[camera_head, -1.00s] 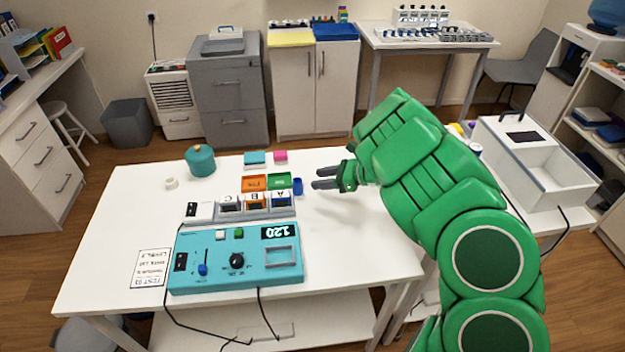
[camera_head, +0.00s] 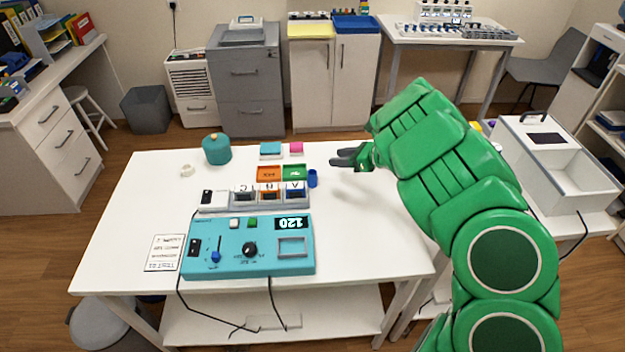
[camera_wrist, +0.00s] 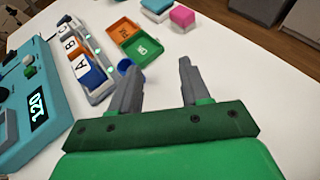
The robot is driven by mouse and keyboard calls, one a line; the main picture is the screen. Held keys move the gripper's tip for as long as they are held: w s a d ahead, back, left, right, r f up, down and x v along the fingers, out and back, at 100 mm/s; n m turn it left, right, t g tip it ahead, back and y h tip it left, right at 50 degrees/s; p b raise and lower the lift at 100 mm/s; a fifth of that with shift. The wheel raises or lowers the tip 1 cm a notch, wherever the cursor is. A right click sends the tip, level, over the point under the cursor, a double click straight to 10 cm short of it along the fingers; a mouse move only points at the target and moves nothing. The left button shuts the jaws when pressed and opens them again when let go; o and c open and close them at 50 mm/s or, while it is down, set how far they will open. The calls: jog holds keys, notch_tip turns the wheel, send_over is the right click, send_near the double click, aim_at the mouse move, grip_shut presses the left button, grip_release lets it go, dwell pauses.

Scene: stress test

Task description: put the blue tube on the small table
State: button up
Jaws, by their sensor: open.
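The blue tube (camera_head: 312,178) stands upright on the white worktable (camera_head: 376,230), just right of the green tray. In the wrist view the blue tube (camera_wrist: 125,68) is partly hidden behind the left finger. My gripper (camera_head: 346,157) is open and empty, to the right of the tube and apart from it in the head view. In the wrist view my gripper (camera_wrist: 158,78) has bare table between its fingers. A white side table (camera_head: 590,222) stands at the right, bearing a large white box; I cannot tell whether it is the small table.
Orange (camera_head: 268,173) and green (camera_head: 294,172) trays and a lettered rack (camera_head: 262,206) lie left of the tube. A turquoise control box (camera_head: 250,262) is in front, a teal pot (camera_head: 216,149) at the back left. The worktable's right part is clear.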

jog(key=w+d+r+m+t+h, duration=0.3)
jog(key=w+r+m+h, duration=0.15)
jog(key=w+m, duration=0.55)
jog(key=w+d+r+m+t+h, duration=0.35)
jog(key=w+m+h, duration=0.25)
jog(key=w+m, duration=0.35)
jog(key=m+g, duration=1.5)
jog(key=m, duration=1.5)
send_near(312, 185)
jog(key=shift+w+a+f, duration=0.15)
jog(key=shift+w+f, duration=0.2)
jog(key=shift+w, duration=0.4)
notch_tip(312, 185, down, 2)
jog(key=shift+s+f, duration=0.35)
jog(key=shift+f, duration=0.6)
jog(key=shift+s+f, duration=0.2)
jog(key=shift+f, duration=0.6)
jog(key=shift+s+f, duration=0.25)
jog(key=shift+f, duration=0.6)
jog(key=c, duration=0.8)
jog(key=shift+c, duration=0.2)
